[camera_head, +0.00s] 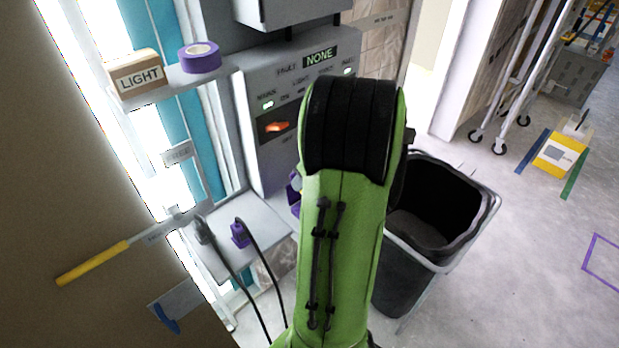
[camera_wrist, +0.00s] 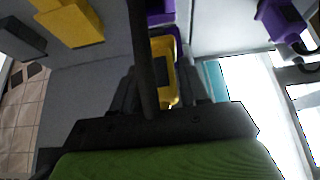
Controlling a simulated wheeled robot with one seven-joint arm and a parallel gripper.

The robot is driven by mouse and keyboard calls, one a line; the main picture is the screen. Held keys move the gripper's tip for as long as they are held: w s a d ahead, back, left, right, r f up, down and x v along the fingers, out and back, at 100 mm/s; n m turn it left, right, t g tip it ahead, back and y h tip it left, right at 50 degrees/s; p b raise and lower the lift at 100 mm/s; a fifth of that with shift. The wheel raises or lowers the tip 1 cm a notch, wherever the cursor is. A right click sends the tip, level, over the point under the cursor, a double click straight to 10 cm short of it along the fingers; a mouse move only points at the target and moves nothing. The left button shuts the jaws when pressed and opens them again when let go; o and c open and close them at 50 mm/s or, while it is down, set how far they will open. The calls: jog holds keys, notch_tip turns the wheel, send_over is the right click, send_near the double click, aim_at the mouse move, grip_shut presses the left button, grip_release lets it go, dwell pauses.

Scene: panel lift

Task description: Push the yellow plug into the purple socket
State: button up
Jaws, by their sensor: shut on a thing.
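In the wrist view, my gripper (camera_wrist: 163,92) is shut on the yellow plug (camera_wrist: 161,50), with a dark finger on each side. A dark bar or cable crosses in front of the plug. The purple socket (camera_wrist: 174,33) shows at the plug's far end, and purple edges frame that end. I cannot tell how deep the plug sits in it. In the head view, a purple part (camera_head: 294,193), probably the socket, peeks out left of my green arm. My arm hides my gripper and the yellow plug there.
Another purple plug (camera_head: 240,232) with a black cable is on the grey shelf (camera_head: 262,214). A yellow block (camera_wrist: 72,22) is on the panel at the wrist view's upper left. The grey cabinet (camera_head: 262,80) reads "NONE". A black bin (camera_head: 400,272) stands right of my arm.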

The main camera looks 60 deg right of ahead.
jog(key=shift+f+b, duration=2.05)
jog(key=shift+f, duration=0.9)
jog(key=shift+r+b, duration=0.1)
jog(key=shift+b, duration=0.4)
jog(key=shift+f+b, duration=0.55)
jog(key=shift+f, duration=0.05)
jog(key=o, duration=1.1)
jog(key=shift+r, duration=0.1)
jog(key=p+v, duration=0.3)
jog(key=v, duration=1.2)
jog(key=shift+s+r+p, duration=0.2)
jog(key=shift+r+p, duration=0.1)
jog(key=shift+p, duration=0.1)
